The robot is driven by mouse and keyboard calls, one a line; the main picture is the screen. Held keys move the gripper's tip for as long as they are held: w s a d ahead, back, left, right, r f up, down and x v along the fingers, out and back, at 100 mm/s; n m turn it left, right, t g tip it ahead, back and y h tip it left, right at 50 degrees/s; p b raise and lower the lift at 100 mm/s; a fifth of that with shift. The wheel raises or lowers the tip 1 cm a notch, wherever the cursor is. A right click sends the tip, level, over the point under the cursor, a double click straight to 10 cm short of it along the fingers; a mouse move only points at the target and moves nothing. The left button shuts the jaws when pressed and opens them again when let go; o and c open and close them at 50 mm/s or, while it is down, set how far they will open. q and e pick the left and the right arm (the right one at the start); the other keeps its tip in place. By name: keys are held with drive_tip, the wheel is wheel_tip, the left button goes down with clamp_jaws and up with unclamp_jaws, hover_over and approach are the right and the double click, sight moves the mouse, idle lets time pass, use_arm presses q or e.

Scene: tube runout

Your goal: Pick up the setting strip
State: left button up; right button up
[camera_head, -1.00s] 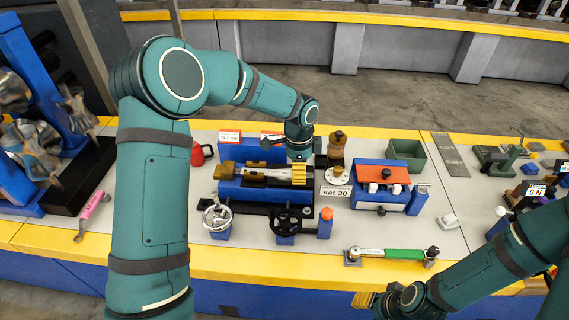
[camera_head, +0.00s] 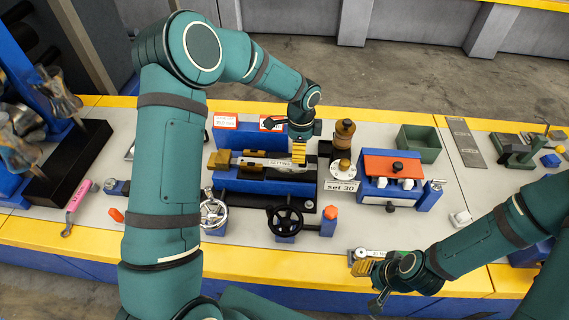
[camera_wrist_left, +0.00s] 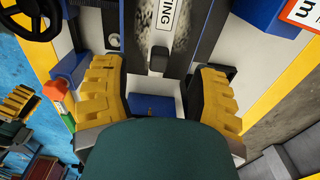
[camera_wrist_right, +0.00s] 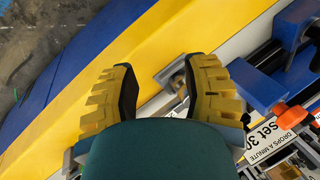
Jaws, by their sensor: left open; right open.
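The setting strip (camera_head: 270,163), a pale strip with dark lettering, lies along the top of the blue machine on the bench. In the left wrist view its speckled face (camera_wrist_left: 147,24) shows part of the lettering, beyond the fingertips. My left gripper (camera_head: 298,153) is over the strip's right end, fingers pointing down and open. In its wrist view the gripper (camera_wrist_left: 162,85) has its yellow fingers apart, with a small black knob between their tips. I cannot tell its height above the strip. My right gripper (camera_head: 364,265) is open above the bench's front edge, away from the strip.
A black handwheel (camera_head: 285,219) and a pale one (camera_head: 213,213) stand before the machine. A "set 30" sign (camera_head: 341,186), a brown bottle (camera_head: 344,134) and a red-topped blue unit (camera_head: 393,168) stand right of it. A green bin (camera_head: 419,144) is behind.

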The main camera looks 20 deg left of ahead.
use_arm(q)
drive_tip(key=shift+d+f+b, duration=0.1)
drive_tip(key=shift+f+b, duration=0.5)
drive_tip(key=shift+f, duration=2.45)
clamp_jaws()
